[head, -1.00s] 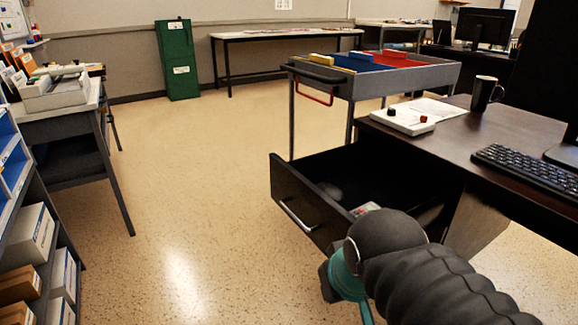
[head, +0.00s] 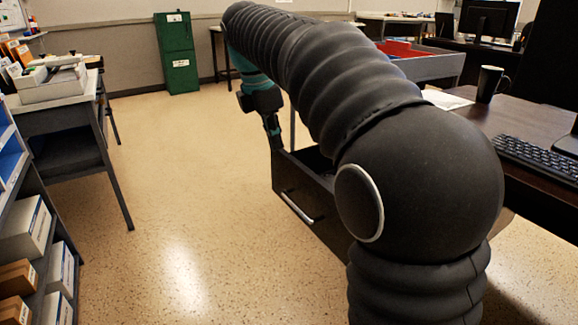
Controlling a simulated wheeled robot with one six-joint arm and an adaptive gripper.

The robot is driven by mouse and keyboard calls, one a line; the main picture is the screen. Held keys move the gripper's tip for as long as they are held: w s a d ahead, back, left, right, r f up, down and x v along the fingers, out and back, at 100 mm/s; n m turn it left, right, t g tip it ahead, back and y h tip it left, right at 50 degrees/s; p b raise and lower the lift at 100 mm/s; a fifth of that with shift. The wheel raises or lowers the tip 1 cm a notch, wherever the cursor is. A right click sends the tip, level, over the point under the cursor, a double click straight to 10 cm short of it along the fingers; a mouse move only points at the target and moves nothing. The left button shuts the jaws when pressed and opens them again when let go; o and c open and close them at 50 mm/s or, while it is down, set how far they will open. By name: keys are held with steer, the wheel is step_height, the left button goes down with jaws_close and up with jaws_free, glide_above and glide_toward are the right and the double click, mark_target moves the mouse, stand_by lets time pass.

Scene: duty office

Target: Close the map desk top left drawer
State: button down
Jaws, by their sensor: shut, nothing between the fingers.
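The map desk's top left drawer (head: 290,192) stands pulled out to the left of the desk, its black front and silver handle (head: 297,207) facing the lower left. My gripper (head: 274,142) points down by the far end of the drawer front, with its fingers shut and empty. I cannot tell whether it touches the drawer. My arm hides most of the drawer's inside and the side where it enters the desk. The dark brown desk top (head: 536,125) shows at the right.
A black mug (head: 490,83) and a keyboard (head: 537,158) stand on the desk. A trolley with a red compartment (head: 405,49) is behind it, partly hidden by my arm. A shelf with boxes (head: 25,230) is at the left. The floor between is clear.

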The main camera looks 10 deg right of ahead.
mark_target(296, 166)
steer(key=shift+n, duration=0.7)
steer(key=w+d+f+b, duration=0.1)
steer(key=f, duration=0.2)
steer(key=w+d+f+b, duration=0.1)
steer(key=f, duration=0.2)
steer(key=w+d+f+b, duration=0.1)
steer(key=d+f, duration=0.1)
steer(key=f, duration=0.2)
steer(key=shift+w+d+r, duration=0.1)
steer(key=shift+w+d, duration=0.2)
steer(key=shift+d, duration=0.4)
